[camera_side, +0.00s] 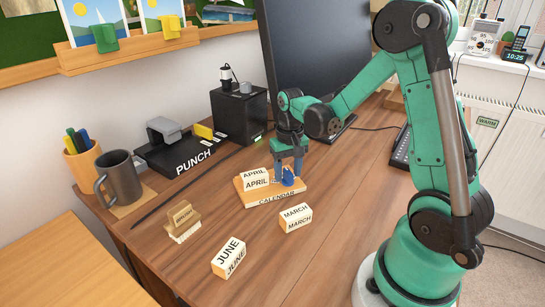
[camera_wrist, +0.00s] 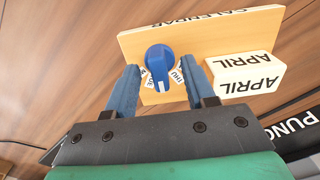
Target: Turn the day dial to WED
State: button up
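The blue day dial (camera_side: 288,177) sits on the wooden calendar base (camera_side: 262,196), to the right of the APRIL block (camera_side: 255,179). In the wrist view the dial (camera_wrist: 159,64) has a raised bar with a small white mark. The bar's lower end lies between white labels that seem to read TUE (camera_wrist: 149,80) and THU (camera_wrist: 177,76); any label under it is hidden. My gripper (camera_wrist: 162,68) is open, one finger on each side of the dial, with gaps visible to both. In the side view my gripper (camera_side: 289,168) is down at the dial.
A MARCH block (camera_side: 296,217), a JUNE block (camera_side: 229,258) and a stamp (camera_side: 183,220) stand in front of the base. A PUNCH device (camera_side: 178,152), mug (camera_side: 119,178) and black box (camera_side: 239,113) stand left and behind. A monitor (camera_side: 315,60) rises behind.

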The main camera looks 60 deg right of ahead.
aim_at(288, 171)
jog(key=shift+r, duration=0.15)
jog(key=shift+r, duration=2.7)
jog(key=s+a+r+n+t, duration=0.1)
jog(key=a+r+n+t, duration=0.1)
jog(key=a, duration=0.5)
jog(key=s+a+r+n+t, duration=0.2)
jog(key=a+r+n+t, duration=0.1)
jog(key=a+n+t, duration=0.1)
jog(key=shift+s+a+r+t, duration=0.2)
jog(key=shift+a+t, duration=0.3)
jog(key=shift+a, duration=0.9)
